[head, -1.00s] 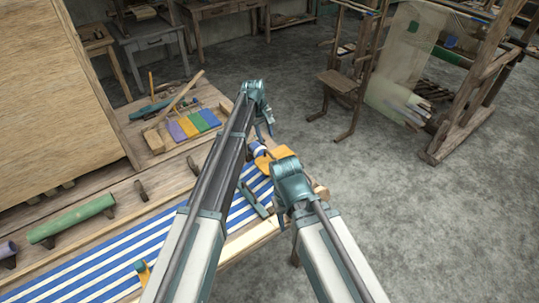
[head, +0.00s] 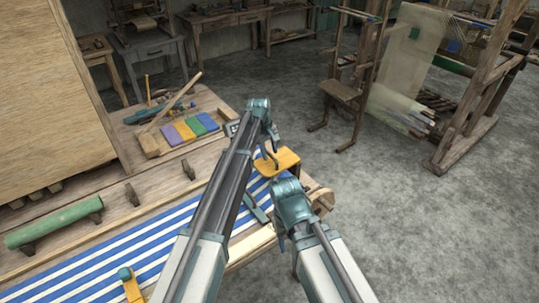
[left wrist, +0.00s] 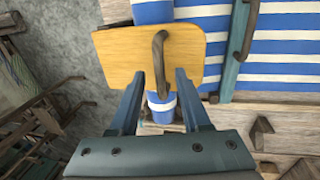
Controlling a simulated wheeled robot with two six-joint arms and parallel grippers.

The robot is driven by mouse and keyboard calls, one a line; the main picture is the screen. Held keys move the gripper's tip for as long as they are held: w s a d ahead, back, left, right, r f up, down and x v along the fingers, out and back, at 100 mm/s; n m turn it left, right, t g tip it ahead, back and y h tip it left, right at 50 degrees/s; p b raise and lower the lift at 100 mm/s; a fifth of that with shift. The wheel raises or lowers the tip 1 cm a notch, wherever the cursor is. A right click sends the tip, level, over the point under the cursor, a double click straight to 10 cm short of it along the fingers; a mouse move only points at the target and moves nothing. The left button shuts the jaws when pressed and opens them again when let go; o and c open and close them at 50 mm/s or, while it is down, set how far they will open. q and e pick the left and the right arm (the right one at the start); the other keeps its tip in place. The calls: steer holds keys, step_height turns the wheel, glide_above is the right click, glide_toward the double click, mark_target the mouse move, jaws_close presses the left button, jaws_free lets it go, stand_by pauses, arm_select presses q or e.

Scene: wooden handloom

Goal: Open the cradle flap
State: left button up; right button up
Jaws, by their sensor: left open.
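The cradle flap (head: 286,160) is a flat orange-yellow wooden plate at the far right end of the striped cloth. In the left wrist view the flap (left wrist: 125,55) lies across a blue-and-white striped roll (left wrist: 162,108), with a dark curved handle (left wrist: 160,60) standing on it. My left gripper (head: 270,147) is at the flap in the head view. In the left wrist view its fingers (left wrist: 161,80) are open, one on each side of the handle's lower end, with gaps between. My right arm's wrist (head: 289,195) shows in front; its jaws cannot be made out.
Striped cloth (head: 130,245) covers the loom bed. A teal bar (left wrist: 232,50) with a dark handle lies beside the flap. A green roller (head: 55,225) and a board with coloured blocks (head: 190,128) lie to the left. Open floor (head: 420,230) is to the right.

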arm_select(q)
jaws_close()
stand_by(1.4)
